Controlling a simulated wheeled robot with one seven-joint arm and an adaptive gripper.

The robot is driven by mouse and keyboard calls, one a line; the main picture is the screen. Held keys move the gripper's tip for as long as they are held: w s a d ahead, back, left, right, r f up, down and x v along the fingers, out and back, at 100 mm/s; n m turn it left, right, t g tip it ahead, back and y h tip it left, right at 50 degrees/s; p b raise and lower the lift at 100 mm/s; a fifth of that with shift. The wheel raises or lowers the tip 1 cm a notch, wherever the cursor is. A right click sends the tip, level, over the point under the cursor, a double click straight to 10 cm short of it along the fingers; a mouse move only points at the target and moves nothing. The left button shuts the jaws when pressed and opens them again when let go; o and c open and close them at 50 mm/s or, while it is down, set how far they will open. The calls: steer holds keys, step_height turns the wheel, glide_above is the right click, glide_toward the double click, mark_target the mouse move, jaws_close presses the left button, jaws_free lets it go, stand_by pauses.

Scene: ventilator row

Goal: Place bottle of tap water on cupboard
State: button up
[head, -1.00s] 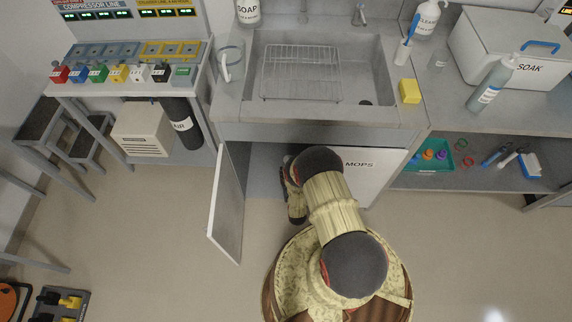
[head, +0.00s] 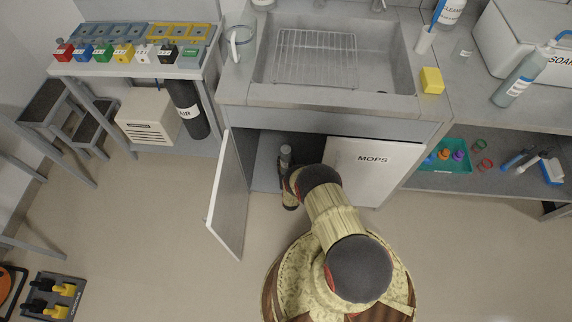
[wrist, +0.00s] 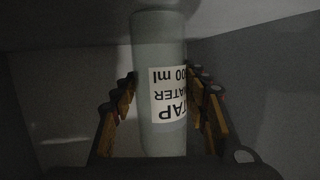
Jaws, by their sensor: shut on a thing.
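The bottle of tap water (wrist: 158,60) is grey, with a white label reading "TAP WATER" that shows upside down in the wrist view. My gripper (wrist: 163,110) has its fingers on both sides of the bottle and is shut on it. In the head view the bottle's top (head: 285,152) shows just inside the opening of the cupboard (head: 262,165) under the sink. My arm hides most of the bottle and the gripper there. Whether the bottle touches the cupboard floor cannot be told.
The left cupboard door (head: 229,200) stands open. The right door, marked MOPS (head: 372,165), is beside my arm. The sink (head: 385,65) is above. A shelf with a teal tray (head: 440,163) is on the right.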

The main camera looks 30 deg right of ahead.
steer(key=shift+w+f, duration=0.15)
steer(key=shift+f, duration=0.05)
steer(key=o, duration=1.1)
steer(key=shift+c, duration=0.2)
steer(key=shift+o, duration=0.5)
steer(key=shift+s+r, duration=0.1)
steer(key=shift+s, duration=0.15)
steer(key=p+v, duration=0.4)
steer(key=v, duration=0.7)
steer(key=shift+s+p, duration=0.25)
steer(key=shift+p, duration=0.1)
steer(key=shift+s+a, duration=0.1)
steer(key=shift+a, duration=0.05)
